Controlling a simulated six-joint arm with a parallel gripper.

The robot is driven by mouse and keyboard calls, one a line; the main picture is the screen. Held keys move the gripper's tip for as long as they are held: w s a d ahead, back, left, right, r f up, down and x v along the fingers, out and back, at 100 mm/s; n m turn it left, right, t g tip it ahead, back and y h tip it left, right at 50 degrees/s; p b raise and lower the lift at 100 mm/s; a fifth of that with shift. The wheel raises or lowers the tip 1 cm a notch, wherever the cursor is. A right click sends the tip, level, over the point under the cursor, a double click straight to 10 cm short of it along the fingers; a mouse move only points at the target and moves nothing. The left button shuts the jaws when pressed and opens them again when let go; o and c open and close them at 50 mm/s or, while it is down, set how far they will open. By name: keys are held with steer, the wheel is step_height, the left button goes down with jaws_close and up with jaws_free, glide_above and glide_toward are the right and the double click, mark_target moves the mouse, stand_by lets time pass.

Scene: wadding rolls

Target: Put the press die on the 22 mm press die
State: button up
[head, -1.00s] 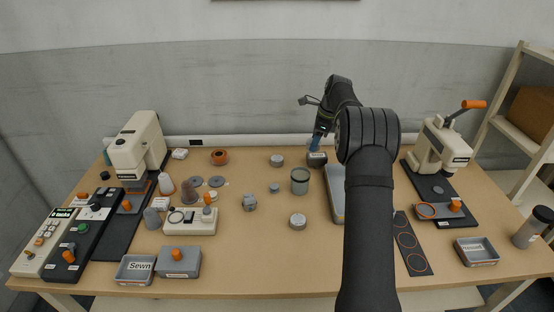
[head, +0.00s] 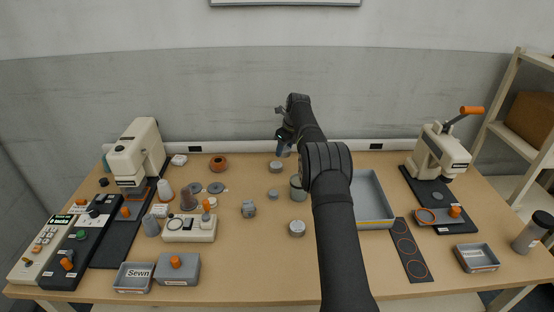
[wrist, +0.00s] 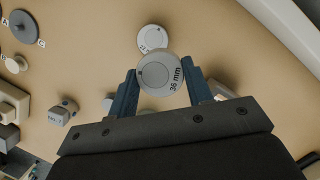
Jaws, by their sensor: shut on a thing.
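My gripper (wrist: 161,74) is shut on a round grey press die (wrist: 160,73) with "36 mm" on its face. The wrist view shows one blue finger on each side of it. Another pale round die (wrist: 150,37), whose visible marking begins with "22", lies just beyond the held die and is partly covered by it. In the head view this 22 mm press die (head: 276,167) stands on the table at the back middle, with my gripper (head: 284,150) above and slightly right of it. The gap between the two dies cannot be told; they look offset.
Smaller round grey pieces (head: 273,194) and (head: 297,228) stand nearer the front. A grey-green cup (head: 296,188) is partly behind my arm. A grey tray (head: 373,215) lies to the right. A sewing machine (head: 137,155) stands left and a lever press (head: 441,150) right.

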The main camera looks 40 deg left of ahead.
mark_target(277, 165)
steer(key=a+f, duration=0.1)
steer(key=s+a+f, duration=0.1)
steer(key=a, duration=0.1)
steer(key=shift+f, duration=1.95)
steer(key=shift+f, duration=0.1)
steer(key=o, duration=1.2)
steer(key=v, duration=1.2)
